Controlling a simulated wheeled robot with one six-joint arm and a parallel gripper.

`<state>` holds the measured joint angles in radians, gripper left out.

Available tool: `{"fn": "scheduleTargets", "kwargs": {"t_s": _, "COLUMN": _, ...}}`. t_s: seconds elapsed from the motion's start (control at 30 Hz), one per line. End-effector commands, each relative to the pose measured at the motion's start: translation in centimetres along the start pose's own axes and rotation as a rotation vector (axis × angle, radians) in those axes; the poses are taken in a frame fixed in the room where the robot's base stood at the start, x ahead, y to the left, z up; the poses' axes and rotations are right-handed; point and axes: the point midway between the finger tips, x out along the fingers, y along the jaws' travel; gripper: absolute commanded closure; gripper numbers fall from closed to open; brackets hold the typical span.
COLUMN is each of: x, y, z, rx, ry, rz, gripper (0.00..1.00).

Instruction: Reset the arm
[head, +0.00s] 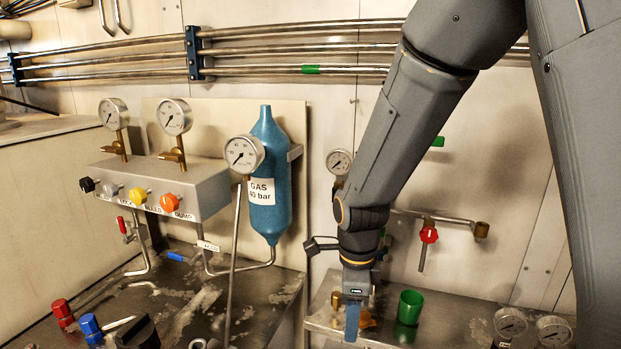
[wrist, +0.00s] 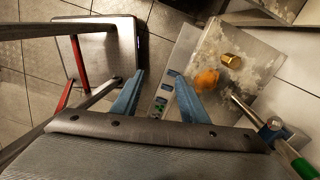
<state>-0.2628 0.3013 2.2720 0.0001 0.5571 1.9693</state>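My arm reaches down from the upper right in the head view, in front of the wall. My gripper (head: 353,318) hangs at its end over the right metal bench (head: 450,318), pointing down. In the wrist view my gripper (wrist: 156,73) shows two blue fingers well apart with nothing between them. An orange piece (wrist: 206,79) and a brass cylinder (wrist: 231,61) are to the right of the fingers. Whether the fingers touch anything cannot be told in the head view, where only one blue finger shows clearly.
A green cup (head: 409,307) stands right of my gripper. A valve with a red handle (head: 429,235) is on the wall pipe behind. A blue gas bottle (head: 267,185) and a valve block (head: 165,185) with gauges are left. Loose gauges (head: 510,321) lie at lower right.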

Motion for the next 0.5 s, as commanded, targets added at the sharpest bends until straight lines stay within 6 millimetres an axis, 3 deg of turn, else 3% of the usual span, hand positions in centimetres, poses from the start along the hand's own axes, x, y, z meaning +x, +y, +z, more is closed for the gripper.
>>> {"fn": "scheduleTargets", "kwargs": {"t_s": 0.27, "x": -0.7, "y": 0.8, "z": -2.4, "rx": -0.275, "ry": -0.003, "rz": -0.014, "gripper": 0.60}}
{"fn": "scheduleTargets", "kwargs": {"t_s": 0.5, "x": -1.6, "y": 2.2, "z": -5.7, "rx": -0.711, "ry": 0.004, "rz": -0.038, "gripper": 0.60}}
